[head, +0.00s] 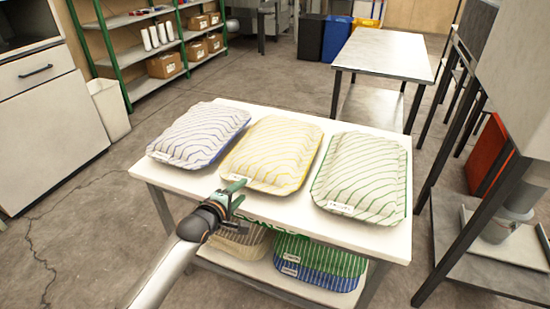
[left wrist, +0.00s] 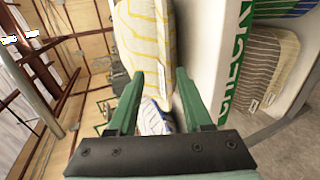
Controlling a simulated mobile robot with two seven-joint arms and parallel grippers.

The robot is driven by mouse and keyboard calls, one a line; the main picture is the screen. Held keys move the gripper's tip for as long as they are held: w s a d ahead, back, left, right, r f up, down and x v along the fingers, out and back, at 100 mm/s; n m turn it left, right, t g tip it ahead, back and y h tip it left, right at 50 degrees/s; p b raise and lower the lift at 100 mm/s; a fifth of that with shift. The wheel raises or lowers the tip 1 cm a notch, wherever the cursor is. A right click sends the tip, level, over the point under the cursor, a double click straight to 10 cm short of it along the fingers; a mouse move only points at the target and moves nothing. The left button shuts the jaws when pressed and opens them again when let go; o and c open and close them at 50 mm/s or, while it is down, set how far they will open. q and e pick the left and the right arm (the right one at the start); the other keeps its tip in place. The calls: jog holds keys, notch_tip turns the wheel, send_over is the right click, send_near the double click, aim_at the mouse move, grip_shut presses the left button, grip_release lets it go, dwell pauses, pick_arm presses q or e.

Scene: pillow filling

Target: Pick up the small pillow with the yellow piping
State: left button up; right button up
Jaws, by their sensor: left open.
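The pillow with yellow piping (head: 271,150) lies flat on the white table top, in the middle of a row of three striped pillows. It also shows in the left wrist view (left wrist: 143,40), ahead of the fingers, with a white tag at its edge. My left gripper (head: 234,188) is at the table's front edge, just in front of the pillow's near left corner. My right gripper is not in view.
A blue-piped pillow (head: 198,134) lies left of the yellow one and a green-piped pillow (head: 362,176) lies right. More striped pillows (head: 320,262) lie on the shelf below. The white table (head: 262,215) has a bare strip along its front. Another table (head: 385,52) stands behind.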

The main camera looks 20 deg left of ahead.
aim_at(249, 187)
pick_arm(q)
jog(key=w+f+b, duration=0.1)
jog(key=f+b, duration=0.1)
jog(key=shift+w+f+b, duration=0.1)
jog(key=shift+w+b, duration=0.2)
jog(key=shift+w, duration=0.05)
jog(key=b+x, duration=0.1)
jog(key=x, duration=0.2)
jog(key=shift+w+b, duration=0.35)
jog(key=shift+b, duration=0.05)
jog(key=shift+w+f, duration=0.1)
jog(key=shift+w, duration=0.4)
jog(key=shift+w+b, duration=0.15)
jog(key=shift+b, duration=0.2)
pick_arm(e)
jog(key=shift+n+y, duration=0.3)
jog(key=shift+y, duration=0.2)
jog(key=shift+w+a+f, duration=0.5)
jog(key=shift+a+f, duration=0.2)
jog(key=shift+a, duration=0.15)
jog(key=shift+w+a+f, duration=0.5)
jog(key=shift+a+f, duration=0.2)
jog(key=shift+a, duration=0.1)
pick_arm(q)
jog(key=shift+f, duration=0.1)
jog(key=c, duration=0.7)
grip_shut()
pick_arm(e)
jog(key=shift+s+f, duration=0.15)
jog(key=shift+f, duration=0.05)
